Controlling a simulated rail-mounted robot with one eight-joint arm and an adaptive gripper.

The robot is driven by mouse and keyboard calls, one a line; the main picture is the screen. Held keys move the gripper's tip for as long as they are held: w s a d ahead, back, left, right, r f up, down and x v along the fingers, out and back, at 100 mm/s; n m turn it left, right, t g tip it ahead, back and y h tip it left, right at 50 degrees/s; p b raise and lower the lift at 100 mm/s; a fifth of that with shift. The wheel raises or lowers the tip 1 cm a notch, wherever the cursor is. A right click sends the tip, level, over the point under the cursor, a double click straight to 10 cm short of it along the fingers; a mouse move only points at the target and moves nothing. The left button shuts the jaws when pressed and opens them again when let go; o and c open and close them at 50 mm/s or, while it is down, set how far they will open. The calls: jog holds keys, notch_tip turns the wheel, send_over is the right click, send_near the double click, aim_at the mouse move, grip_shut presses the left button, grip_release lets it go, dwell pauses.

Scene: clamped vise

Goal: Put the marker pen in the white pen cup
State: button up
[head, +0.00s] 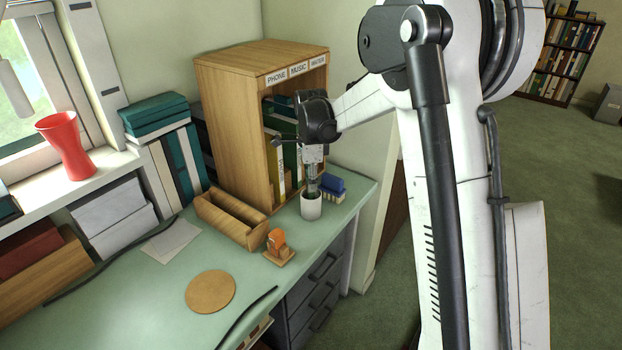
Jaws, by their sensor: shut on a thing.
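The white pen cup (311,207) stands upright on the green desk, near its right edge. My gripper (312,186) points down directly above the cup, with its fingertips at about the height of the cup's mouth. The jaws are shut on a slim thing, taken as the marker pen. The pen is too small and dark to tell apart from the fingers. Whether its lower end is inside the cup cannot be told.
A blue-topped brush (332,188) lies just right of the cup. A wooden shelf unit (235,130) stands behind, a wooden tray (232,220) to the left. An orange object on a wooden base (277,246) is in front. A round cork mat (210,291) lies on open desk.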

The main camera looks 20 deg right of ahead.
jog(key=shift+f, duration=0.25)
jog(key=o, duration=0.9)
jog(key=shift+o, duration=0.2)
